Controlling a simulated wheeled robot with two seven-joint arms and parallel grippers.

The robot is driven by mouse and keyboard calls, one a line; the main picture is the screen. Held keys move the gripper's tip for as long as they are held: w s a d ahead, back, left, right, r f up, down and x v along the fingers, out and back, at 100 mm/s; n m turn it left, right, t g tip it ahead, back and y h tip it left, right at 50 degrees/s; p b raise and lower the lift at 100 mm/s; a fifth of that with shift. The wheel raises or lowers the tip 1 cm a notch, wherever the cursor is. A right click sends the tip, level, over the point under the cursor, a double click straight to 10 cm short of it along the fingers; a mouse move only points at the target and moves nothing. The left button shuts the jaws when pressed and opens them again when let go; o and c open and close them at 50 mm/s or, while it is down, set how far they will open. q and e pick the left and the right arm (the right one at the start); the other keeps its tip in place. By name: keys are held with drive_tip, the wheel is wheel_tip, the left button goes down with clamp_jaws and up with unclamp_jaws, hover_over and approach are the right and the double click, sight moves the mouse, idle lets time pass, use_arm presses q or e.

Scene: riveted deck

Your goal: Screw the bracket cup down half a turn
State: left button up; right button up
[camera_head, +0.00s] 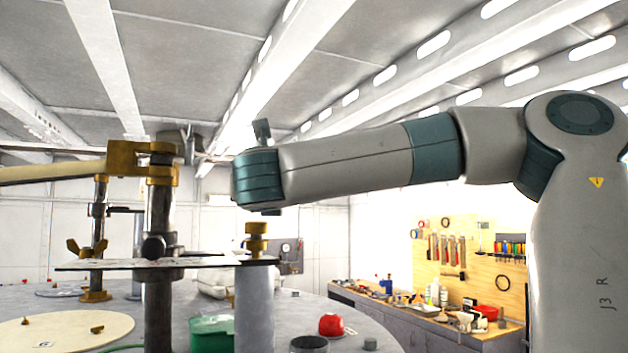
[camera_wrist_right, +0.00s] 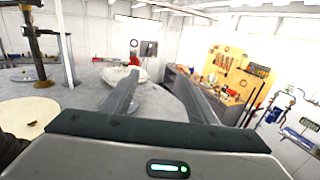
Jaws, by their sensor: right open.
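A small brass fitting (camera_head: 257,238), which looks like the bracket cup, stands upright at the right end of a thin flat plate (camera_head: 130,264), above a pale column (camera_head: 254,308). My right arm reaches in from the right in the head view, its wrist above the fitting; the fingers are hidden there. In the right wrist view my right gripper (camera_wrist_right: 152,77) is open, with nothing between its fingers. The fitting is not clear in that view; a dark post (camera_wrist_right: 35,45) and a pale column (camera_wrist_right: 65,50) stand at its upper left. My left gripper is not in view.
A dark post (camera_head: 158,310) carries a brass clamp and long beam (camera_head: 50,172) at left. The grey round table (camera_head: 190,340) holds a green box (camera_head: 211,333), a red domed thing (camera_head: 332,324) and a pale disc (camera_head: 60,330). A tool bench stands behind, right.

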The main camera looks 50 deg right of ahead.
drive_tip(key=s+d+r+b, duration=0.2)
drive_tip(key=s+r, duration=0.2)
drive_tip(key=s, duration=0.3)
drive_tip(key=shift+d+r, duration=0.15)
drive_tip(key=shift+r, duration=0.05)
drive_tip(key=shift+s, duration=0.1)
